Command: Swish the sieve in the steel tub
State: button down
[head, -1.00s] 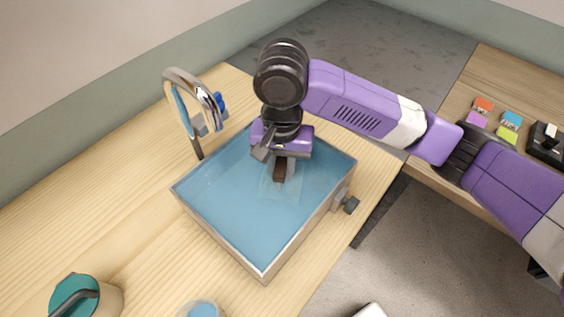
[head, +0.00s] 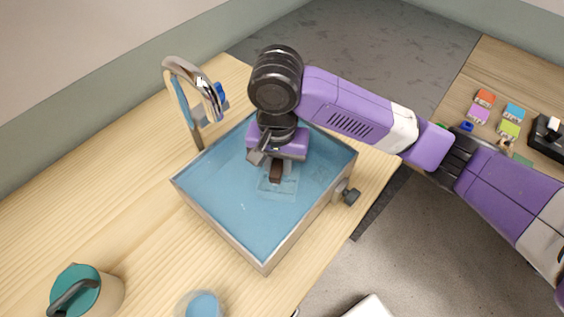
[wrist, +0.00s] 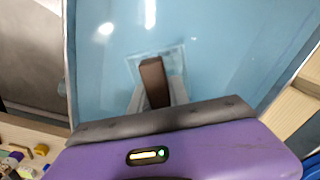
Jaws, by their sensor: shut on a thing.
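The steel tub (head: 222,234) stands on the wooden counter and is filled with blue water. My gripper (head: 275,172) is over the tub's far right part, pointing down, shut on the dark brown handle of the sieve. In the wrist view the brown handle (wrist: 154,82) stands up between the fingers. The sieve (head: 281,187) shows as a faint pale square at the water, below my gripper; it also shows in the wrist view (wrist: 171,53). I cannot tell exactly how deep it sits.
A chrome tap (head: 186,72) rises behind the tub's left corner. A valve knob (head: 351,196) sticks out on the tub's right side. A teal-lidded pot (head: 102,297) and a cup of blue liquid (head: 203,304) stand at the front. Coloured blocks (head: 485,97) lie on the right-hand table.

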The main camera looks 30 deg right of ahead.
jog(key=shift+s+a+p, duration=0.3)
jog(key=shift+a+p, duration=0.1)
jog(key=shift+a, duration=0.45)
jog(key=shift+s+a+p, duration=0.3)
jog(key=shift+a+p, duration=0.1)
jog(key=shift+a, duration=0.45)
jog(key=shift+w+d, duration=0.25)
jog(key=shift+d, duration=0.55)
jog(key=shift+w+d, duration=0.3)
jog(key=shift+d, duration=0.45)
jog(key=shift+w+d, duration=0.25)
jog(key=shift+d, duration=0.55)
jog(key=shift+s+a+p, duration=0.25)
jog(key=shift+a+p, duration=0.25)
jog(key=shift+a, duration=0.3)
jog(key=shift+s+a+p, duration=0.3)
jog(key=shift+a+p, duration=0.15)
jog(key=shift+a, duration=0.3)
jog(key=shift+s+a+p, duration=0.25)
jog(key=shift+a+p, duration=0.25)
jog(key=shift+a, duration=0.3)
